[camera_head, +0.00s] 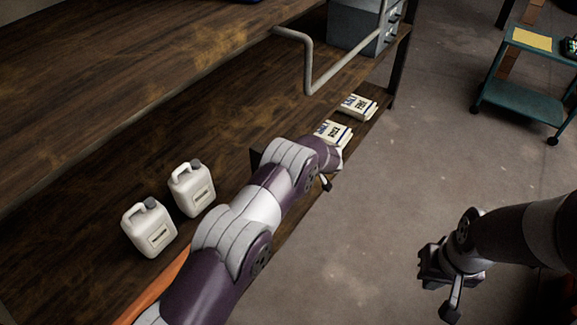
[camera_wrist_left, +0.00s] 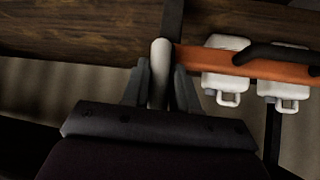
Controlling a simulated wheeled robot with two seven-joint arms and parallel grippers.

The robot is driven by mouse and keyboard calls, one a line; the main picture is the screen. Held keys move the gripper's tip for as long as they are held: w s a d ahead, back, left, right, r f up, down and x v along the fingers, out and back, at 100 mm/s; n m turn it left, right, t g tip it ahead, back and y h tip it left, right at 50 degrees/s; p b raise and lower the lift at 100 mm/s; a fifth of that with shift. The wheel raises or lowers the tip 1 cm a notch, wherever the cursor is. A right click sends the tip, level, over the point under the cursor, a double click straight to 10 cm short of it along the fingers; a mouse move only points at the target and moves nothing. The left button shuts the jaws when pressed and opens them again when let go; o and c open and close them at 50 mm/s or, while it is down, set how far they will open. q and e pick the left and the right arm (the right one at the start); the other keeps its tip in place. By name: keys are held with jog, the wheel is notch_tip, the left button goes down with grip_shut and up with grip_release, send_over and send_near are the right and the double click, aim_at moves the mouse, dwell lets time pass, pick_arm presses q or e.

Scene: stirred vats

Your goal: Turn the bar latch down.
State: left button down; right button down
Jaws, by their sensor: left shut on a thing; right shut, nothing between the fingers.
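My left gripper (camera_wrist_left: 160,78) is shut on a pale grey round bar (camera_wrist_left: 160,58), which stands upright between its two fingers in the left wrist view. The bar looks like the bar latch, but only this rounded part of it shows, so its full angle cannot be told. In the head view my left arm reaches over the bench edge and hides that gripper and most of what it holds. My right gripper (camera_head: 442,285) is shut and empty, hanging over the bare floor at the lower right.
White jugs (camera_head: 150,228) (camera_head: 191,189) and white labelled packs (camera_head: 333,134) (camera_head: 358,107) stand on the wooden bench. An orange bar (camera_wrist_left: 245,62) crosses near the jugs. A bent grey rail (camera_head: 308,70) juts out at the top. A green cart (camera_head: 520,95) stands far right. Floor between is clear.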

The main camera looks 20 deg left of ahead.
pick_arm(q)
jog(key=shift+f, duration=0.1)
dwell(0.4)
jog(key=c, duration=0.9)
grip_release()
jog(key=shift+c, duration=0.2)
jog(key=shift+s+d+r, duration=0.15)
jog(key=shift+d+r, duration=0.1)
jog(key=shift+r, duration=0.1)
jog(key=b+v, duration=0.3)
jog(key=v, duration=0.8)
jog(key=shift+s+d+r, duration=0.15)
jog(key=shift+d+r, duration=0.05)
jog(key=shift+r, duration=0.1)
jog(key=shift+o, duration=0.4)
